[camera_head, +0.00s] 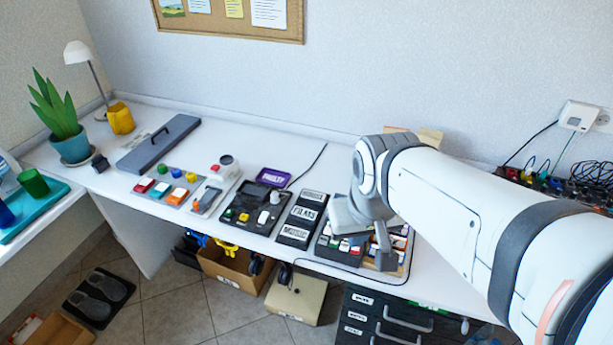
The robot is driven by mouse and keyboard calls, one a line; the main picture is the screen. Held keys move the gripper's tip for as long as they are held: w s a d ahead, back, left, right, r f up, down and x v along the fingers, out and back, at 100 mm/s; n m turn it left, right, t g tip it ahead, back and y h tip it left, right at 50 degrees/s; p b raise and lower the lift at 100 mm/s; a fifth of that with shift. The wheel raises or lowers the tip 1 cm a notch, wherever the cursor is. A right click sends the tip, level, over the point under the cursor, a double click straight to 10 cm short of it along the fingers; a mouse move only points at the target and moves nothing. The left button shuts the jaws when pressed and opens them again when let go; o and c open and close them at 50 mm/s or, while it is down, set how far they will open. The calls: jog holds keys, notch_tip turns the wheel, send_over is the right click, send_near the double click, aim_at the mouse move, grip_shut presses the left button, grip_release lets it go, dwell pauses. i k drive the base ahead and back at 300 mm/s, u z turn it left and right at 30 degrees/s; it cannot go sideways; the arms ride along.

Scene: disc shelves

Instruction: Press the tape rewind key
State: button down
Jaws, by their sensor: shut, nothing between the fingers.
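My gripper (385,262) points down at the front of the desk, over a dark panel (342,253) with several small white, red and green keys. It is shut and holds nothing. My gripper and wrist hide part of this panel and part of the wooden tray of small coloured pieces (403,244) beside it. A black device (240,215) with a round knob and a white lever stands further left. I cannot tell which key is the tape rewind key, as the labels are too small. I cannot tell whether my fingertips touch anything.
Black label boxes (300,217) stand left of the panel. A purple-framed sign (272,177), a block of coloured buttons (168,187) and a grey case (158,145) are further left. Cables and adapters (585,182) lie at the right back. The desk's back strip is mostly clear.

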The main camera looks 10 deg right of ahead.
aim_at(323, 239)
jog(key=z, duration=1.05)
jog(key=k, duration=1.15)
jog(key=u, duration=0.6)
jog(key=i, duration=1)
